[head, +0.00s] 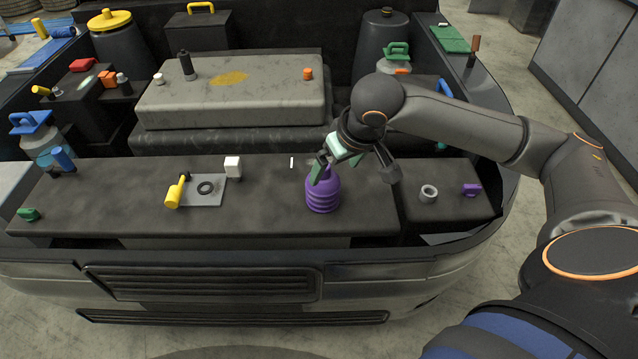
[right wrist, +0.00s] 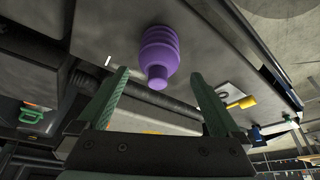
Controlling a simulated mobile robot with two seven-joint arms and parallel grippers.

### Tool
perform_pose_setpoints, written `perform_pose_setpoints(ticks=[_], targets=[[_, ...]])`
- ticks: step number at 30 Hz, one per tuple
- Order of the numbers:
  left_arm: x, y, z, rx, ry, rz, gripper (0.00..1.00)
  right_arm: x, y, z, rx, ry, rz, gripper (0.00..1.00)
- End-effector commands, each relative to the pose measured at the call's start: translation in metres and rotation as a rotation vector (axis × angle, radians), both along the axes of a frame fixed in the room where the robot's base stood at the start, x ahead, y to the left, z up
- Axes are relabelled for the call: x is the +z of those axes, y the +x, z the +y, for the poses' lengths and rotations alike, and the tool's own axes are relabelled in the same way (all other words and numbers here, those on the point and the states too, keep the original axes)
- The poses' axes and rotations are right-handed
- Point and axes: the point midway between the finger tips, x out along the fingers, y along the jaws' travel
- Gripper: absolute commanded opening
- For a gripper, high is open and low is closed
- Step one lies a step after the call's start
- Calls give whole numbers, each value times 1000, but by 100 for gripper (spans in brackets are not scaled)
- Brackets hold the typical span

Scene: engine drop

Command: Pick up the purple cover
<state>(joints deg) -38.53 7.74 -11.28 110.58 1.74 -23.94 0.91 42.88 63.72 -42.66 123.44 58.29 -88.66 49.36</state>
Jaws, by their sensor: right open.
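The purple cover (head: 323,195), a ribbed, bellows-like piece with a narrower neck, stands on the dark front ledge (head: 110,200). In the right wrist view the cover (right wrist: 160,52) shows its ribbed body and its neck, which points toward my gripper. My right gripper (head: 322,166) has green fingers and is at the top of the cover in the head view, hiding part of its neck. In the right wrist view the right gripper (right wrist: 160,74) is open, with the neck between and just beyond the fingertips. Whether the fingers touch it I cannot tell. My left gripper is not in view.
A small purple cap (head: 471,189) and a grey ring (head: 429,192) lie to the right. A white block (head: 233,167), a plate with a black ring (head: 205,188) and a yellow handle (head: 176,191) stand to the left. A large grey engine cover (head: 235,95) lies behind.

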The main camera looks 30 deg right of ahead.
Motion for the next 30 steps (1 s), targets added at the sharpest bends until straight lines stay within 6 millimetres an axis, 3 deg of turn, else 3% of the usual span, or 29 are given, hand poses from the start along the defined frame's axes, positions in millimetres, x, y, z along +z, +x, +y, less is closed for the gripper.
perform_pose_setpoints(ticks=[3, 13, 21, 30], targets=[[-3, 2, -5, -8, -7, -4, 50, -24, 8, 0, -2, 1, 4, 100], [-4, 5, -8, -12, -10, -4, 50, -50, 24, -1, -3, 2, 0, 100], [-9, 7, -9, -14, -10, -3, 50, -83, 43, -2, -3, 3, 0, 100], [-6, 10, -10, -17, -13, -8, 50, -87, 45, -2, -1, 3, -1, 100]])
